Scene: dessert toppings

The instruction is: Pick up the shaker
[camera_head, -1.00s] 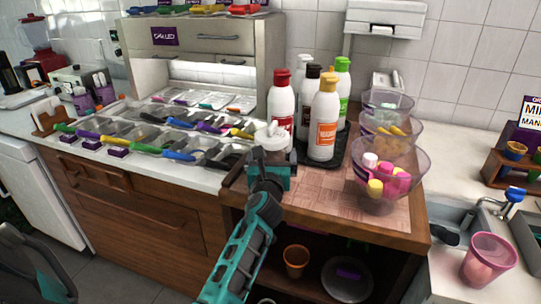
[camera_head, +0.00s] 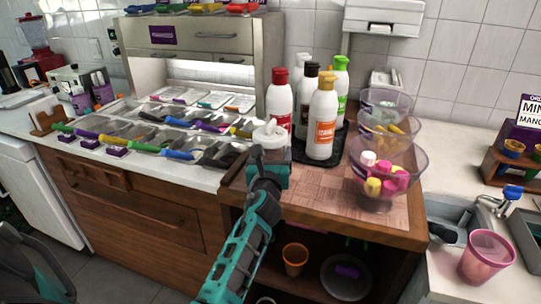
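The shaker (camera_head: 269,134) has a white top with a small knob. It stands near the left end of the wooden counter, left of the bottles.
Several sauce bottles (camera_head: 322,120) stand on a dark tray (camera_head: 311,158) just right of the shaker. Stacked clear bowls (camera_head: 388,170) with toppings stand farther right. Topping bins with coloured scoops (camera_head: 180,155) are at the left. The wooden counter front (camera_head: 350,207) is clear.

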